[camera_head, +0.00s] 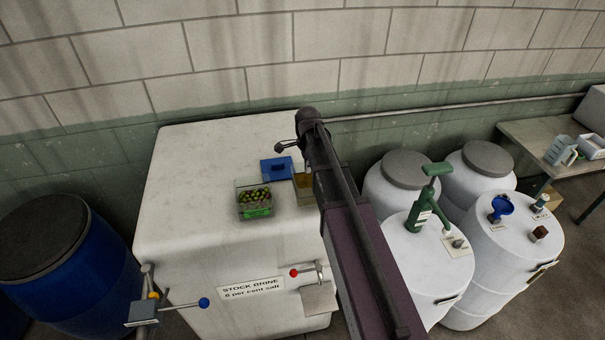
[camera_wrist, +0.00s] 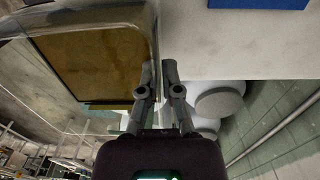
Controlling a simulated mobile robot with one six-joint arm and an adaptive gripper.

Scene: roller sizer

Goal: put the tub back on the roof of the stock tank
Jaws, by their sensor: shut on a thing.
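A clear-walled tub (camera_wrist: 152,22) with a brown inside fills the upper left of the wrist view. My gripper (camera_wrist: 159,66) is shut on its near wall. In the head view a brownish part of the tub (camera_head: 303,186) shows beside my arm, which hides the rest and my fingers. The white stock tank (camera_head: 185,215) carries a sign reading "STOCK BRINE". Its pale roof (camera_wrist: 215,45) also shows in the wrist view. The tub appears at the roof's right side; I cannot tell whether it touches the roof.
A clear box of green olives (camera_head: 255,201) and a blue flat piece with a handle (camera_head: 277,168) lie on the roof. The roof's back left is clear. White barrels (camera_head: 430,250) stand to the right, one with a green pump (camera_head: 426,200). A blue barrel (camera_head: 75,265) stands left.

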